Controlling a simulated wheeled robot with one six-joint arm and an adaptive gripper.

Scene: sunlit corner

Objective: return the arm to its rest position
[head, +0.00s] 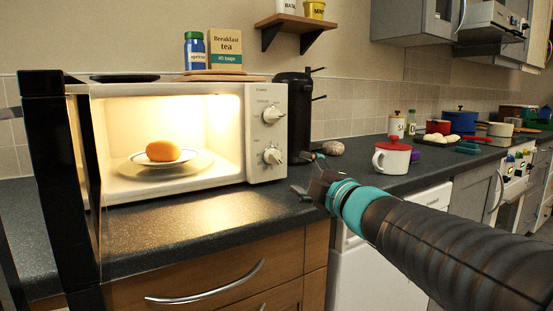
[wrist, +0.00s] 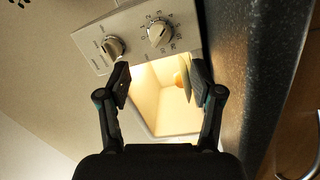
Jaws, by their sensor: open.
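My gripper (wrist: 159,85) is open and empty in the wrist view, its two fingers spread in front of the microwave. In the head view my gripper (head: 303,176) is at the end of my arm, just right of the microwave's control panel and above the counter. The microwave (head: 267,110) stands with its door (head: 52,170) swung open at the left and its inside lit. An orange, rounded item (head: 164,151) sits on a white plate (head: 143,159) inside it. In the wrist view a bit of the orange item (wrist: 178,79) shows beside the right finger.
A white mug with a red lid (head: 391,158) stands on the counter (head: 220,213) right of my gripper. The counter before the microwave is clear.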

